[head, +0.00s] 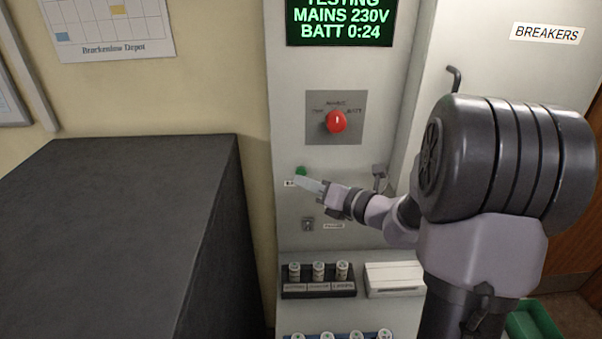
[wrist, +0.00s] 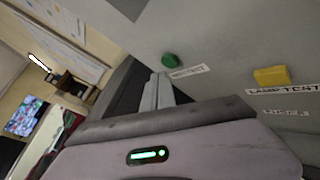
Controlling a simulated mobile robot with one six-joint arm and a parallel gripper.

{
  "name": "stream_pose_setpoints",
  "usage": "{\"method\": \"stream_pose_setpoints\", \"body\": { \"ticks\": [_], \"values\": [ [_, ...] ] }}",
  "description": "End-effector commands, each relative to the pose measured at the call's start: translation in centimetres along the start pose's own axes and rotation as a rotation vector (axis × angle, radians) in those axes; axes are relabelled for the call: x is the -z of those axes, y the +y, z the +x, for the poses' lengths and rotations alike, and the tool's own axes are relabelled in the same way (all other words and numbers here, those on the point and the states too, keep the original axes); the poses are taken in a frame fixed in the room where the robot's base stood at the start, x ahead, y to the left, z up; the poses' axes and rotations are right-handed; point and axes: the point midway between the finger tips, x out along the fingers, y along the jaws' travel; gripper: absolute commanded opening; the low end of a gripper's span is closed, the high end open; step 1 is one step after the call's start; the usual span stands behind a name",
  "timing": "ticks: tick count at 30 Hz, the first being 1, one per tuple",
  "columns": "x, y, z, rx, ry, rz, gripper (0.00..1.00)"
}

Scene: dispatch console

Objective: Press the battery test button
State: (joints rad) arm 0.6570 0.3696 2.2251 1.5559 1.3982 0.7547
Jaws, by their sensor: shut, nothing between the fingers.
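The round green button (head: 301,171) sits on the grey console panel, below the red rotary knob. In the wrist view the green button (wrist: 170,60) has a white label ending in "TEST" (wrist: 189,71). My gripper (head: 309,184) is shut and empty, its fingertips just below the button in the head view. In the wrist view the fingertips (wrist: 157,88) reach close to the button's lower left. I cannot tell whether they touch it. The screen (head: 339,20) reads "TESTING", "MAINS 230V" and "BATT 0:24" in green.
The red knob (head: 336,121) is above my gripper. A yellow button (wrist: 272,76) labelled "LAMP TEST" is right of the green one. A key switch (head: 308,224) and a rack of small cylinders (head: 318,292) are below. A dark cabinet (head: 110,235) stands left.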

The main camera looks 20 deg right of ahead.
Motion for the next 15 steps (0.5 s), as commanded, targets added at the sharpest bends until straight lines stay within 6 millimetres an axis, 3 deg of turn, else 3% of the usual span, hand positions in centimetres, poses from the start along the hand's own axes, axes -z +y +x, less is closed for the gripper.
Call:
{"method": "stream_pose_setpoints", "body": {
  "ticks": [15],
  "values": [
    [2.0, 2.0, -2.7, 0.001, 0.0, 0.0, 0.0]
  ]
}}
